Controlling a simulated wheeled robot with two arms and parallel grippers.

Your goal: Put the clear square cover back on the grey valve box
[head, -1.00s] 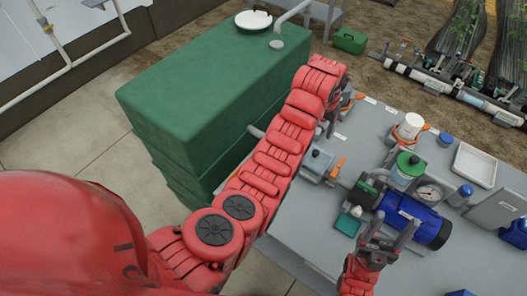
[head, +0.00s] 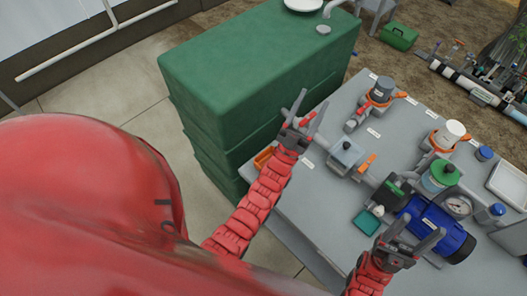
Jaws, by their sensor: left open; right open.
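A small grey box (head: 346,155) with a pale bluish square top and a dark spot at its middle sits on the grey skid top, left of an orange lever. I take it for the valve box. I cannot make out a separate clear cover or tell whether that top is it. My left gripper (head: 308,110) is open and empty, left of the box and above the skid's left edge, fingers pointing up in the picture. My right gripper (head: 424,222) is open at the lower right, in front of the blue pump, with nothing visible between its fingers.
A large green tank (head: 255,75) stands left of the skid top (head: 300,190). A blue pump (head: 450,238), a green-capped filter (head: 438,177), a teal tray (head: 367,221) and orange-handled valves (head: 381,95) crowd the skid. An orange tray (head: 263,157) lies by the left edge.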

